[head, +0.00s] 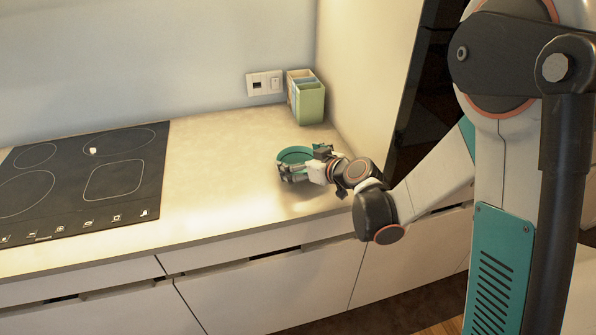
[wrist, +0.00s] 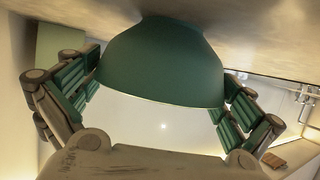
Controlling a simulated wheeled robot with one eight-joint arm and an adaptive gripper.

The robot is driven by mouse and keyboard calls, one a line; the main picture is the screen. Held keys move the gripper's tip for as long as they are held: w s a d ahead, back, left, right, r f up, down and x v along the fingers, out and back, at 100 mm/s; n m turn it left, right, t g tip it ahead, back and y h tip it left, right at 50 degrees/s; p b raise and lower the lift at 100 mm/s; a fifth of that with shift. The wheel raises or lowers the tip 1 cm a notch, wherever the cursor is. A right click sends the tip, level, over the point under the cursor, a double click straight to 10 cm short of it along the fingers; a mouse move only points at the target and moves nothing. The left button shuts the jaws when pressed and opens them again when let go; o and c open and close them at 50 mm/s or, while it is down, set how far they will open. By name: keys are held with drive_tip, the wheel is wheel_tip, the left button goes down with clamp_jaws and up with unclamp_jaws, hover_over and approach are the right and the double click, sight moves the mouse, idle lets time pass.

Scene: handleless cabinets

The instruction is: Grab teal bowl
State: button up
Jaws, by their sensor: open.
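The teal bowl (head: 294,156) stands on the counter in the head view, near the right end. My gripper (head: 303,167) is at the bowl, reaching in from the right. In the wrist view, which appears upside down, the bowl (wrist: 162,62) fills the upper middle, with its base toward the counter. The gripper's fingers are spread, one on each side of the bowl. The left finger looks very close to the bowl's wall; I cannot tell whether either touches it. Part of the bowl's near side is hidden by my gripper in the head view.
A pale green box (head: 307,97) with compartments stands behind the bowl against the wall. A black cooktop (head: 85,180) lies to the left. The counter (head: 215,170) between them is clear. A tall side panel (head: 366,75) rises at the right.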

drive_tip(key=shift+w+a+f, duration=0.1)
drive_tip(key=shift+w+a, duration=0.05)
drive_tip(key=shift+c, duration=0.2)
drive_tip(key=c, duration=0.7)
drive_tip(key=shift+r, duration=0.25)
